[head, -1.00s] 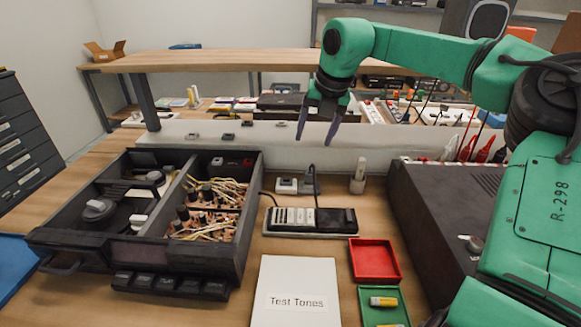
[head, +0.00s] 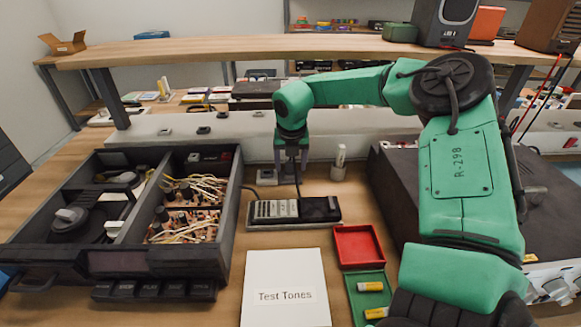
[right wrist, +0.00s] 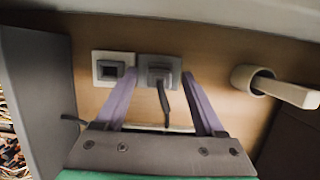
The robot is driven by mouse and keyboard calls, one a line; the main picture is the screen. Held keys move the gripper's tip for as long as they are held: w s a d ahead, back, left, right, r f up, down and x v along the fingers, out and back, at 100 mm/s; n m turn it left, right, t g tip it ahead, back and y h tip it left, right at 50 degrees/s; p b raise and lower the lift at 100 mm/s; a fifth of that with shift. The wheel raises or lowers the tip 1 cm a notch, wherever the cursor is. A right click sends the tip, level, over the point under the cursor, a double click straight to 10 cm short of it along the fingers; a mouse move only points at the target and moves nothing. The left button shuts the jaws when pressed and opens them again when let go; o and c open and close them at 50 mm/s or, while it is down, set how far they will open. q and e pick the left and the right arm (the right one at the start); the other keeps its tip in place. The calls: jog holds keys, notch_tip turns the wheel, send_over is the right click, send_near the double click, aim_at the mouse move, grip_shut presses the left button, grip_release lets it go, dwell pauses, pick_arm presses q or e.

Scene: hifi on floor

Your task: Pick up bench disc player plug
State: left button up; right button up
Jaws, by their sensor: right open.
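The plug is the dark grey block (right wrist: 158,70) with a dark cable, beside a white square piece with a dark centre (right wrist: 110,70). The cable comes off it toward the wrist camera. My right gripper (right wrist: 158,76) is open, its two purple fingers on either side of the plug, with gaps visible and nothing held. In the head view my right gripper (head: 291,169) points down behind the black and white strip unit (head: 294,212), and its fingers and wrist largely hide the plug. The white piece (head: 266,177) shows just left of it. My left gripper is not in view.
A small pot with a pale stick (head: 338,170) stands close to the right. The open player chassis (head: 237,205) is at left, a dark box (head: 385,190) at right. A raised shelf (head: 200,48) spans behind. A red tray (head: 337,249) and Test Tones booklet (head: 285,277) lie in front.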

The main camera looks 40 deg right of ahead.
grip_shut()
jog(key=shift+r, duration=0.15)
